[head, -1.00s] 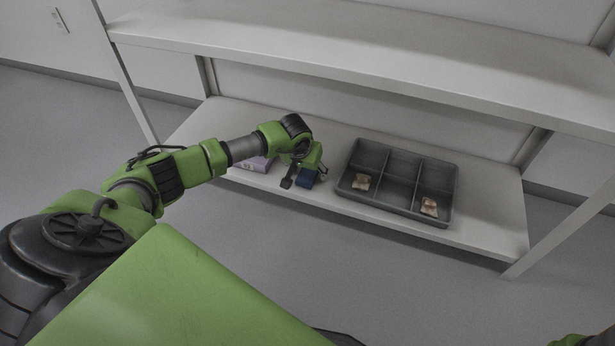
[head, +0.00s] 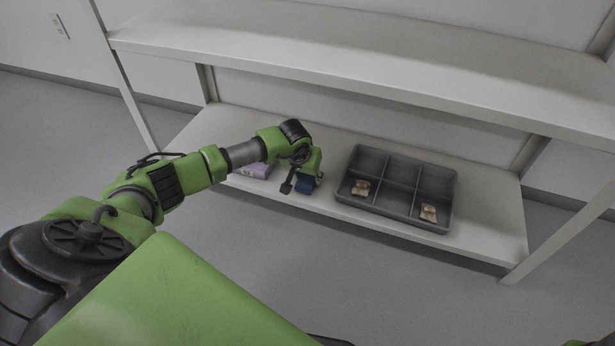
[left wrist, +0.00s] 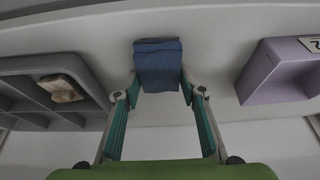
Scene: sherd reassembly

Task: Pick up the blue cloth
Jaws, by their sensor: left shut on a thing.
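The blue cloth (head: 306,184) is a small folded block on the lower shelf, left of the grey tray. In the left wrist view the cloth (left wrist: 159,65) sits between the fingertips at the top middle. My left gripper (head: 305,181) reaches down over the cloth and is shut on it. In the left wrist view both fingers of the gripper (left wrist: 158,88) touch the cloth's sides. The cloth is partly hidden by the gripper in the head view. I cannot tell whether it is clear of the shelf. My right gripper is not in view.
A grey divided tray (head: 396,218) stands right of the cloth, with sherds (head: 361,188) in two compartments. A purple box (head: 255,170) is left of the gripper, partly behind my arm. The upper shelf (head: 360,58) hangs above and limits headroom.

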